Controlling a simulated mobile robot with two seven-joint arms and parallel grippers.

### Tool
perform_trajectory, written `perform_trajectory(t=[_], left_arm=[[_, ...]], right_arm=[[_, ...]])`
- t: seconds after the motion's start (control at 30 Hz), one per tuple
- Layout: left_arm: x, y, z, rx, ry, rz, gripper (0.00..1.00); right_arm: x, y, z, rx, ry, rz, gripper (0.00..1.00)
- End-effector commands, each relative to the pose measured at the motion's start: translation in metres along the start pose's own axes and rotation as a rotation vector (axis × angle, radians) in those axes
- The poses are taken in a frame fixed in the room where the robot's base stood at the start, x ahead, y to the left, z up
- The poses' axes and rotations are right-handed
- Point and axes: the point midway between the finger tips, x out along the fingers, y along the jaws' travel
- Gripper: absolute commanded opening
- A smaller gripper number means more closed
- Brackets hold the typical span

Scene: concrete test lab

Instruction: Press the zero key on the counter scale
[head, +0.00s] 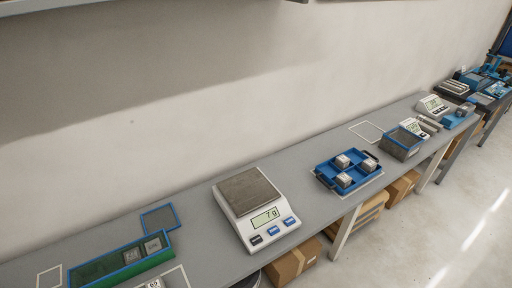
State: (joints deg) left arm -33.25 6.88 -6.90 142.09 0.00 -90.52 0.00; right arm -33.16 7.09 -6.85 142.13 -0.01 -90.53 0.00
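The counter scale (256,211) stands on the grey bench in the middle of the head view. It is white, with a bare grey square weighing plate (247,190). Its lit display (266,218) appears to read 7 g. Below the display are one dark key (257,240) and two blue keys, one in the middle (273,231) and one at the right (289,222). The key labels are too small to read. Neither of my grippers is in view.
A blue tray (322,180) with small grey blocks sits right of the scale. A blue-edged green container (90,271) stands at the lower left. A grey bin (402,145) and other scales stand farther along the bench (320,210). Cardboard boxes (292,263) lie below.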

Motion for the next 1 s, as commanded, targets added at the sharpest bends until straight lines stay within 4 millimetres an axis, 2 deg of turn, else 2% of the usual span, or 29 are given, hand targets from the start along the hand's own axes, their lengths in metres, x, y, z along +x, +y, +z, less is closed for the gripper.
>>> perform_trajectory(t=[0.63, 1.0], left_arm=[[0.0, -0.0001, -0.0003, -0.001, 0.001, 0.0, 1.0], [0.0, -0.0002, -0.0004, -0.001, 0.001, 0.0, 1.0]], right_arm=[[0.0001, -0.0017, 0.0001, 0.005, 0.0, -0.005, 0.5], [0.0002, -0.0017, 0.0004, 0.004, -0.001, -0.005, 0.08]])
